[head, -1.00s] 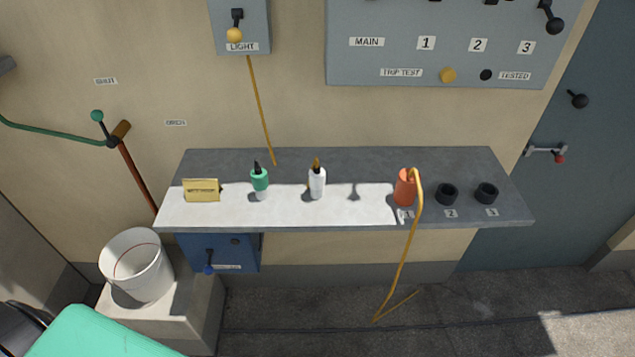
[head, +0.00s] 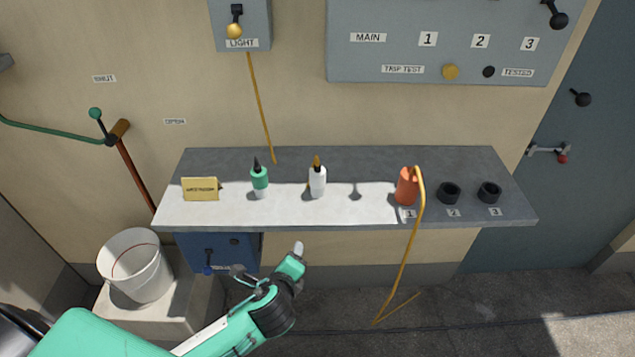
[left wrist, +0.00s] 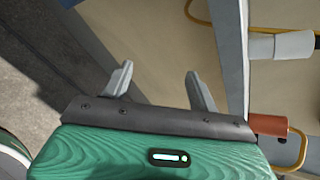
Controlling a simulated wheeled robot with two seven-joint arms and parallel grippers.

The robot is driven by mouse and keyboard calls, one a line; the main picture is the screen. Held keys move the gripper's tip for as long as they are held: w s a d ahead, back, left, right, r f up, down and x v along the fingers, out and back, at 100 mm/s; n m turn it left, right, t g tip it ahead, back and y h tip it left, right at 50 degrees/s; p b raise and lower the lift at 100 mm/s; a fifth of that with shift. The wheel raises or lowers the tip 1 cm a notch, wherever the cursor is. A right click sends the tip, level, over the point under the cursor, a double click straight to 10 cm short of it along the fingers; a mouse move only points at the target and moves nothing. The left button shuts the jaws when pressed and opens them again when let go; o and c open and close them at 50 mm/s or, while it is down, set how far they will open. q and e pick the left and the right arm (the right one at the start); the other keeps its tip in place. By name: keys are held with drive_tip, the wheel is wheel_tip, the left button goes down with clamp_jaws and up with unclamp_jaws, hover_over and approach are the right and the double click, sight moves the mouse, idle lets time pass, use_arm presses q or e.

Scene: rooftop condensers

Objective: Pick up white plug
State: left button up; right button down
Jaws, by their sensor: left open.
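The white plug (head: 317,182) stands upright on the shelf, with a brown-orange tip on top. Nothing grips it. My left gripper (head: 298,250) is below and in front of the shelf's front edge, lower than the white plug and slightly left of it. It is open in the left wrist view (left wrist: 159,69), with two grey fingers apart and nothing between them. A pale cylinder (left wrist: 284,45) shows at the upper right of that view; I cannot tell whether it is the white plug. My right gripper is not in view.
On the shelf (head: 450,214) stand a green plug (head: 260,180) and a yellow sign (head: 200,189) to the left. An orange plug (head: 406,187) with a yellow cord (head: 402,265) and two black sockets (head: 449,194) stand to the right. A bucket (head: 138,265) is lower left.

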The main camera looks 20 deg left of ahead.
use_arm(q)
wheel_tip(320, 180, up, 10)
drive_tip(key=m+t, duration=0.2)
drive_tip(key=m, duration=0.1)
drive_tip(key=m+t+h, duration=0.1)
drive_tip(key=m+t, duration=0.3)
drive_tip(key=m, duration=0.6)
approach(315, 178)
drive_tip(key=w, duration=0.3)
drive_tip(key=w+p, duration=0.1)
drive_tip(key=w, duration=0.1)
drive_tip(key=shift+w+a+f, duration=0.2)
drive_tip(key=shift+w+f, duration=0.1)
drive_tip(key=shift+w, duration=0.6)
drive_tip(key=shift+w+a, duration=0.1)
drive_tip(key=shift+w, duration=0.2)
drive_tip(key=w, duration=0.1)
drive_tip(key=w+p, duration=0.1)
drive_tip(key=w, duration=0.1)
drive_tip(key=shift+w+a+r, duration=0.15)
drive_tip(key=shift+w+a, duration=0.1)
drive_tip(key=shift+w, duration=0.4)
drive_tip(key=c, duration=1.1)
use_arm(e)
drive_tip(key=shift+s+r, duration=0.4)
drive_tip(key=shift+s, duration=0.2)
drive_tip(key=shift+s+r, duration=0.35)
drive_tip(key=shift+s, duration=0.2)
